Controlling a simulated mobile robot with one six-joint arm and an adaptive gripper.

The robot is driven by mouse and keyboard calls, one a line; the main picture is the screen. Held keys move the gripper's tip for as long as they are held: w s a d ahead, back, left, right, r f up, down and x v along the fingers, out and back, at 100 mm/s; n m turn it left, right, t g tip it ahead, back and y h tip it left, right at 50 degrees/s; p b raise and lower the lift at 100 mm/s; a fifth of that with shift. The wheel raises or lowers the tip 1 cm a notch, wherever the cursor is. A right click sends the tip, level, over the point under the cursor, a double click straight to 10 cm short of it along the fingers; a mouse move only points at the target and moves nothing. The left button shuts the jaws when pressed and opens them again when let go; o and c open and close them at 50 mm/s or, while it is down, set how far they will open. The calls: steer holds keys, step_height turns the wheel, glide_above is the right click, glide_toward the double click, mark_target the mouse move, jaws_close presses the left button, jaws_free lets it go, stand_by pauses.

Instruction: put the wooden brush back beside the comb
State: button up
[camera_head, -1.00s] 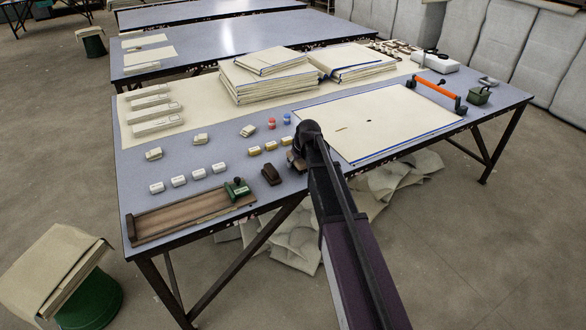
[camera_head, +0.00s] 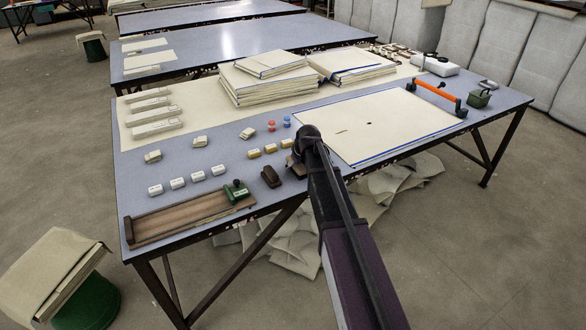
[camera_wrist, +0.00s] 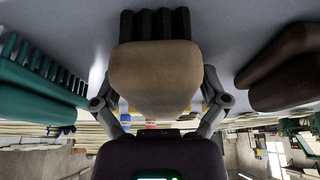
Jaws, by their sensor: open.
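The wooden brush (camera_wrist: 155,75), with a tan back and dark bristles, fills the middle of the wrist view, bristles toward the grey tabletop. My gripper (camera_wrist: 158,98) is open, with one finger on each side of the brush. I cannot tell whether the fingers touch it. The teal comb (camera_wrist: 40,75) lies on the left of the wrist view, apart from the brush, with its teeth showing. In the head view my gripper (camera_head: 300,158) is low at the table's near edge. My arm hides most of the brush there, and the comb cannot be made out.
A dark brown object (camera_head: 270,176) lies just left of my gripper; it seems to be the one on the right of the wrist view (camera_wrist: 285,72). A wooden tray (camera_head: 170,222), a green-topped tool (camera_head: 237,190) and several small blocks are farther left. A cream sheet (camera_head: 375,125) lies right.

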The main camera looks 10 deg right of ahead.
steer(key=shift+r, duration=0.15)
steer(key=p+v, duration=1.1)
steer(key=v, duration=0.1)
stand_by(0.7)
stand_by(0.6)
steer(key=shift+s, duration=0.4)
steer(key=s+a+m+g, duration=0.1)
steer(key=s+g, duration=0.1)
steer(key=s, duration=1)
steer(key=s+a+f+m+g+h, duration=0.1)
steer(key=s+m+g, duration=0.1)
steer(key=s, duration=1)
steer(key=shift+a+f+m, duration=0.2)
steer(key=shift+a+m, duration=0.05)
steer(key=shift+m, duration=0.05)
